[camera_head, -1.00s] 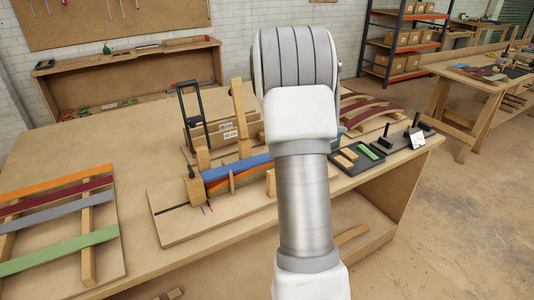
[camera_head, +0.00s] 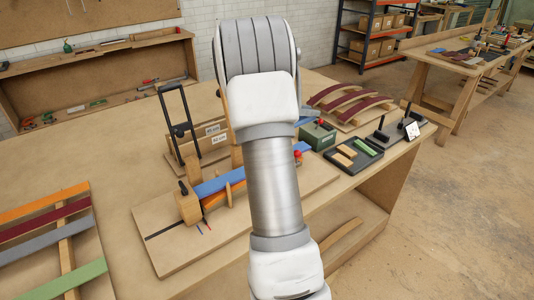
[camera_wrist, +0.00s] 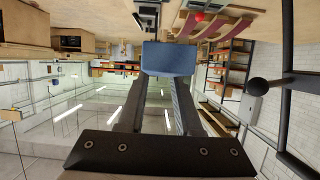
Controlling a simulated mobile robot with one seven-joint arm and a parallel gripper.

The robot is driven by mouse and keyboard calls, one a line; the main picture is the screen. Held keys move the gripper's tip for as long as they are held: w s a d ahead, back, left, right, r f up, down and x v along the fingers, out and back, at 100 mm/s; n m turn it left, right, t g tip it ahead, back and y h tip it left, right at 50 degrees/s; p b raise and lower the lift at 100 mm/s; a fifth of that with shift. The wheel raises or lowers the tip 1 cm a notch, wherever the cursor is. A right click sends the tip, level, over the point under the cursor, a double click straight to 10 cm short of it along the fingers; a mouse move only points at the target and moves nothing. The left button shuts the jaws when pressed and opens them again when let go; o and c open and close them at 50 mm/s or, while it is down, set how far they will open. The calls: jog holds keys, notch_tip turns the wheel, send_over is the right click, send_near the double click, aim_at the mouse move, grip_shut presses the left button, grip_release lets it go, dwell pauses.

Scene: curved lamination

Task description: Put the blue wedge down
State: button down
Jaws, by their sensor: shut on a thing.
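In the wrist view a blue wedge (camera_wrist: 168,58) sits between the tips of my gripper (camera_wrist: 165,78), whose two dark fingers are shut on it. The wedge's broad blue face is toward the camera. In the head view my own arm hides the gripper and the wedge. There, a wooden fixture board (camera_head: 165,225) lies on the bench, with a blue strip (camera_head: 213,184) above an orange strip in its wooden blocks. My arm covers the middle of this fixture. A small blue piece (camera_head: 303,146) shows right of my arm; I cannot tell what it belongs to.
A black tray (camera_head: 368,166) with small blocks and a green box (camera_head: 318,136) stand on the right of the bench. Curved dark red strips (camera_head: 352,99) lie behind. A black upright frame (camera_head: 178,125) stands behind the fixture. Coloured strips (camera_head: 45,213) lie at left.

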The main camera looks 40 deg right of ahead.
jog(key=w+a+f, duration=0.1)
jog(key=a+f, duration=0.1)
jog(key=a, duration=0.1)
jog(key=w+a+f+b, duration=0.1)
jog(key=a+f, duration=0.1)
jog(key=a, duration=0.1)
jog(key=w+a+f+b, duration=0.1)
jog(key=w+a+f, duration=0.1)
jog(key=a, duration=0.1)
jog(key=shift+a+f, duration=0.2)
jog(key=shift+a, duration=0.2)
jog(key=shift+f+b, duration=0.45)
jog(key=shift+f, duration=1.55)
jog(key=shift+f, duration=0.3)
jog(key=shift+f, duration=0.15)
jog(key=c, duration=0.6)
grip_release()
